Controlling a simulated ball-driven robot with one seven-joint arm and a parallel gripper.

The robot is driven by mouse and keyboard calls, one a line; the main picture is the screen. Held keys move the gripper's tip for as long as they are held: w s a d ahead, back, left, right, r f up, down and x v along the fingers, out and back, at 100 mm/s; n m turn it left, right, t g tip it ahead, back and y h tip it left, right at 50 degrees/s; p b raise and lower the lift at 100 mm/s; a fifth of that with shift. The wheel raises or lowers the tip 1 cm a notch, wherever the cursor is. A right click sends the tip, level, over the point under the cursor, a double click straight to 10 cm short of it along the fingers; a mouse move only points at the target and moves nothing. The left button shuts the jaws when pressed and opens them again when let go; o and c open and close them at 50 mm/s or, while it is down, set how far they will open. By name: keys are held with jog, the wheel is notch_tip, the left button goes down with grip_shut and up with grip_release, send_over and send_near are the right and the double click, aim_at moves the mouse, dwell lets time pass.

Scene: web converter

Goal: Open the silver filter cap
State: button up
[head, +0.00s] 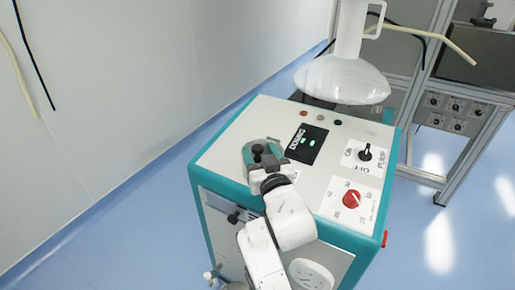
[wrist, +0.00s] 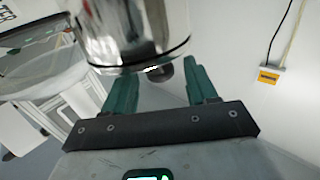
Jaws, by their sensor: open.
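A shiny silver cylinder, seemingly the filter cap (wrist: 135,30), fills the upper middle of the wrist view, with a thin dark line near its lower edge. A dark round knob (wrist: 160,72) shows just beneath it, between the two teal fingers. My gripper (wrist: 158,78) is open, its fingers apart on either side of the knob; contact cannot be told. In the head view my gripper (head: 262,150) is over the left part of the machine top, at a grey round part with a dark knob. My gripper partly hides it.
The white machine top (head: 235,125) has teal edges, a black display (head: 306,144), a black switch (head: 365,153) and a red knob (head: 351,198). A metal frame (head: 440,150) is at right. Floor is clear at left.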

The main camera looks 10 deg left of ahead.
jog(key=shift+x, duration=1.1)
jog(key=shift+c, duration=0.2)
grip_shut()
